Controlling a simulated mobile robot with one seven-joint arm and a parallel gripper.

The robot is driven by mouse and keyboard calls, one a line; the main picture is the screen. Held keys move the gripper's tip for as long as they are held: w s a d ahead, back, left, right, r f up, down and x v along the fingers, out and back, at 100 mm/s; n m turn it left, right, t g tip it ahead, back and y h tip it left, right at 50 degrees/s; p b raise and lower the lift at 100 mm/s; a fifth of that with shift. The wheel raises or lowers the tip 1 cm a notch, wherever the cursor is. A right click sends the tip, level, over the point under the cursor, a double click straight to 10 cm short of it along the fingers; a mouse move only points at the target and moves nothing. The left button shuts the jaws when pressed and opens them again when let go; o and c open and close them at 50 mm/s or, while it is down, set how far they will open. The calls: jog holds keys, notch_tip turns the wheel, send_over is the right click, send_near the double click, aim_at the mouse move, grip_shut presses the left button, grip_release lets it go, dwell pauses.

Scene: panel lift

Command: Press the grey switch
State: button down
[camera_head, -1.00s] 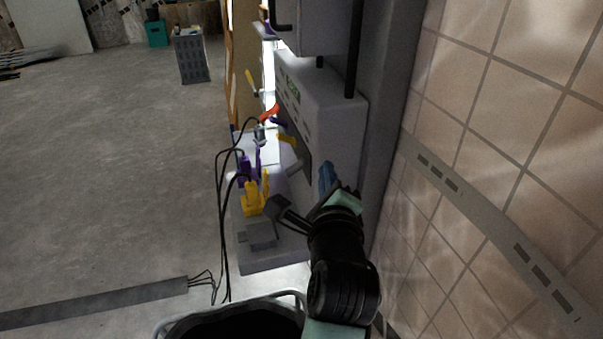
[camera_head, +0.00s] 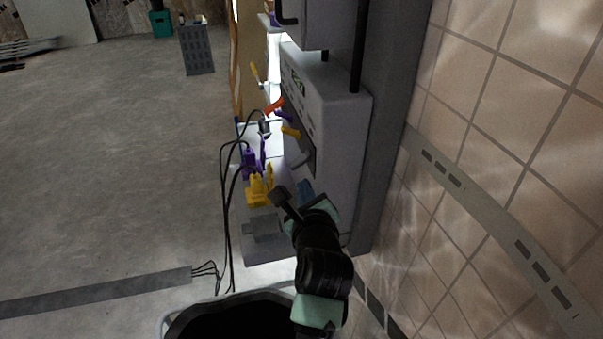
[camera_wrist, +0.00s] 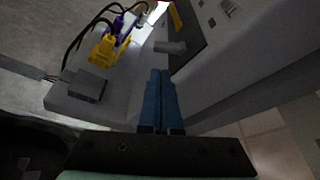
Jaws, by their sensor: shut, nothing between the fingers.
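The grey switch (camera_head: 302,160) is a short lever sticking out to the left from the white panel box (camera_head: 340,130), nearest of a row of coloured levers. In the wrist view the grey switch (camera_wrist: 170,47) lies just beyond my fingertips, with a small gap in the picture. My gripper (camera_head: 304,185) is below it in the head view. In the wrist view the blue fingers of my gripper (camera_wrist: 161,72) are together and empty. No contact with the switch shows.
Yellow (camera_head: 290,131), purple (camera_head: 284,117) and red (camera_head: 273,106) levers lie farther along the panel. A yellow plug (camera_head: 257,190), a purple plug (camera_head: 249,163) and a grey block (camera_head: 264,229) with cables sit on the ledge below. A tiled wall (camera_head: 510,120) stands at the right.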

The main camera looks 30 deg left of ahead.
aim_at(296, 167)
jog(key=x, duration=0.7)
jog(key=shift+s+a+r+m+g+y+p, duration=0.15)
jog(key=shift+s+r+m+g+y+p, duration=0.2)
jog(key=shift+m+p, duration=0.85)
jog(key=r+m+g+p, duration=0.1)
jog(key=p, duration=0.3)
jog(key=shift+a+r+y+p, duration=0.2)
jog(key=shift+r+y+p, duration=0.05)
jog(key=shift+p, duration=0.15)
jog(key=m+p, duration=0.1)
jog(key=r+m+g+y+p, duration=0.1)
jog(key=p, duration=0.1)
jog(key=shift+s+a+m, duration=0.1)
jog(key=shift+s+m, duration=0.1)
jog(key=shift+m, duration=0.2)
jog(key=shift+f, duration=0.4)
jog(key=shift+r, duration=0.1)
jog(key=shift+r+p, duration=0.7)
jog(key=shift+p, duration=0.15)
jog(key=shift+r, duration=0.15)
